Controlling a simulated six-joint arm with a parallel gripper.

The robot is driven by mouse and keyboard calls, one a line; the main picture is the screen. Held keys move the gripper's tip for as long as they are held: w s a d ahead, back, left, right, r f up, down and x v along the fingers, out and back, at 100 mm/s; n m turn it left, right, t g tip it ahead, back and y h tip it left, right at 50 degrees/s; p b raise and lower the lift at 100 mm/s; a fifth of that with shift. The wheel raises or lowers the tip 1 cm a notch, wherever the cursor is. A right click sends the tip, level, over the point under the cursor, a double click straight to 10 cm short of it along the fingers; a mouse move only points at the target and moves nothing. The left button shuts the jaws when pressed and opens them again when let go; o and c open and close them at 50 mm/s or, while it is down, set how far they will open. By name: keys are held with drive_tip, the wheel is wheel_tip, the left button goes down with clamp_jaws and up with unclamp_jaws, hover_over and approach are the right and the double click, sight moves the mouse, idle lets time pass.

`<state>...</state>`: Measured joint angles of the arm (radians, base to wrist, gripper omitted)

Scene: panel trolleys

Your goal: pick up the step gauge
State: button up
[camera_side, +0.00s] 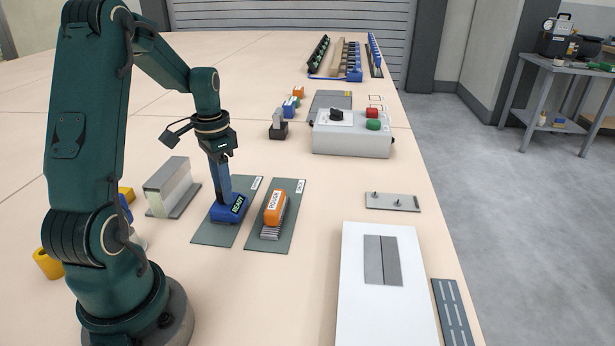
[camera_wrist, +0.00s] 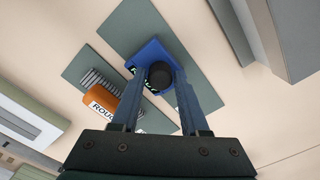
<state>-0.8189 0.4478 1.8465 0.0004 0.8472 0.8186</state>
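The step gauge appears to be the blue device (camera_side: 228,208) with a lit "READY" display, lying on a dark green mat. The wrist view shows its blue body (camera_wrist: 146,57) with a round black knob (camera_wrist: 160,75) on top. My gripper (camera_side: 223,192) points down right over it. In the wrist view the fingers (camera_wrist: 160,82) stand on either side of the knob, apparently with small gaps, so it looks open. The fingers hide part of the body. An orange device (camera_side: 274,207), lettered "ROUGH..." in the wrist view (camera_wrist: 101,101), sits on the neighbouring mat.
A grey angle block (camera_side: 176,190) stands left of the mats. Behind are a control box (camera_side: 350,140) with red and green buttons and a small black-based fixture (camera_side: 278,130). A white board (camera_side: 360,310) with a grey plate (camera_side: 382,260) lies front right, near the table edge.

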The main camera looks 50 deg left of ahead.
clamp_jaws()
idle(1.2)
